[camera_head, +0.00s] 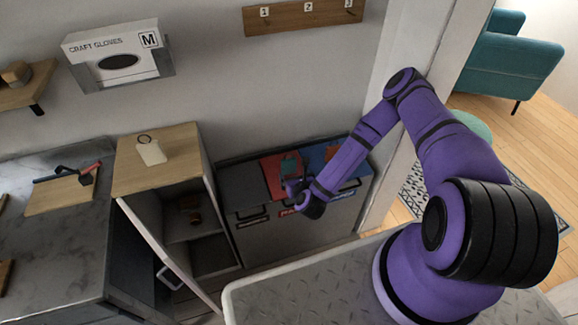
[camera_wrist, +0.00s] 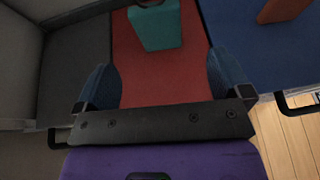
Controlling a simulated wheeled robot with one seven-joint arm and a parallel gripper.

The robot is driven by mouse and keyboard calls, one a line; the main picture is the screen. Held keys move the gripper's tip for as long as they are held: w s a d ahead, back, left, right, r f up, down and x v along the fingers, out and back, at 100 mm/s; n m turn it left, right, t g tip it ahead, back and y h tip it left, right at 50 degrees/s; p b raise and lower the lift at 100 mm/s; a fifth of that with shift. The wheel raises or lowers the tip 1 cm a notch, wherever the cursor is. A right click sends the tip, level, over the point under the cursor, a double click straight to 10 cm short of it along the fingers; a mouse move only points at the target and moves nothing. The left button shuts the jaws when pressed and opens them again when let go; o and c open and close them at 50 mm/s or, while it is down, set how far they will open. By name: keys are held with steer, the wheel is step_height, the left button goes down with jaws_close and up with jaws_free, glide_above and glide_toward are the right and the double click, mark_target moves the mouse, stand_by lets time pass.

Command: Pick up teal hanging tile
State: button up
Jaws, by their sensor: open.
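The teal hanging tile (camera_head: 288,164) lies on the red section of a low cabinet top by the back wall. In the wrist view the teal tile (camera_wrist: 158,28) is at the top centre, beyond my fingertips, and its far end is cut off by the frame. My gripper (camera_head: 292,186) is close to the near side of the tile in the head view. In the wrist view my gripper (camera_wrist: 160,76) has its two blue fingers wide apart, with only the red surface between them.
An orange-red piece (camera_head: 332,153) lies on the blue section (camera_wrist: 240,45) to the right. A wooden-topped cabinet (camera_head: 185,140) with an open door stands left, bearing a cream tile (camera_head: 151,153) with a ring. A hook rail (camera_head: 305,17) hangs on the wall above.

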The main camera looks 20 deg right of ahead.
mark_target(289, 166)
steer(key=x, duration=0.9)
steer(key=shift+w+a, duration=0.1)
steer(key=shift+w, duration=0.1)
steer(key=c, duration=1.1)
